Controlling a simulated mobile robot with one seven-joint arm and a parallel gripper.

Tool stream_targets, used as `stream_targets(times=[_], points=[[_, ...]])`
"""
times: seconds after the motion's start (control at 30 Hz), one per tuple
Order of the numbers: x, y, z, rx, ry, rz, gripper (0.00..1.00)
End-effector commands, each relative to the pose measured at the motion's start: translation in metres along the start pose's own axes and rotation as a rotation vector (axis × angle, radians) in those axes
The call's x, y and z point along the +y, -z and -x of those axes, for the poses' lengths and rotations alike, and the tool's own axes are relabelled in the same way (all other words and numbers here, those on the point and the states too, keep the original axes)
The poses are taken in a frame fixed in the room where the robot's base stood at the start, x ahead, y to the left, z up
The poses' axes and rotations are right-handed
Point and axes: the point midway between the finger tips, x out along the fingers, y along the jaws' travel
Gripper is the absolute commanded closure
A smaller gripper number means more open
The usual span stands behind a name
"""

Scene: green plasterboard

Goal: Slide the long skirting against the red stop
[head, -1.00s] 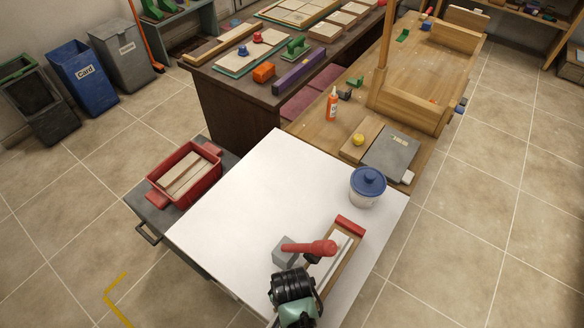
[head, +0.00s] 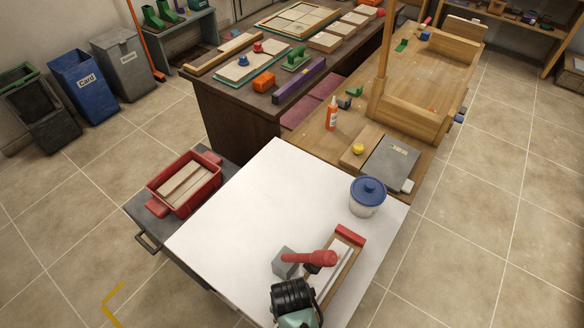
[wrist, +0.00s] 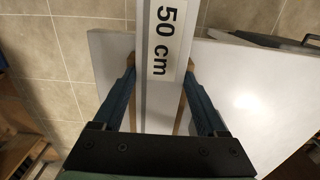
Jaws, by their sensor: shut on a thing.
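The red stop (head: 350,235) is at the far end of a wooden fixture (head: 354,255) on the white table. The long skirting (head: 337,258), a pale strip, lies in the fixture; whether its far end touches the stop is too small to tell. In the wrist view, a pale strip marked "50 cm" (wrist: 163,45) runs between the two blue fingers of my gripper (wrist: 160,78), which is shut on it.
The red-handled object (head: 312,258) and a grey block (head: 284,262) are beside the fixture on its left. A blue-lidded tub (head: 368,196) stands beyond the stop. The left half of the white table (head: 240,220) is clear. A red crate (head: 160,196) with boards stands further left.

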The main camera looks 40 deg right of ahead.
Motion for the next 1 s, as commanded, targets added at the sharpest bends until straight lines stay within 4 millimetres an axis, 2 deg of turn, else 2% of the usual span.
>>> stream_targets(times=[0.37,1.0], points=[[-0.001,0.002,0.000,0.001,0.002,0.000,1.00],[-0.001,0.021,0.000,0.001,0.001,-0.001,1.00]])
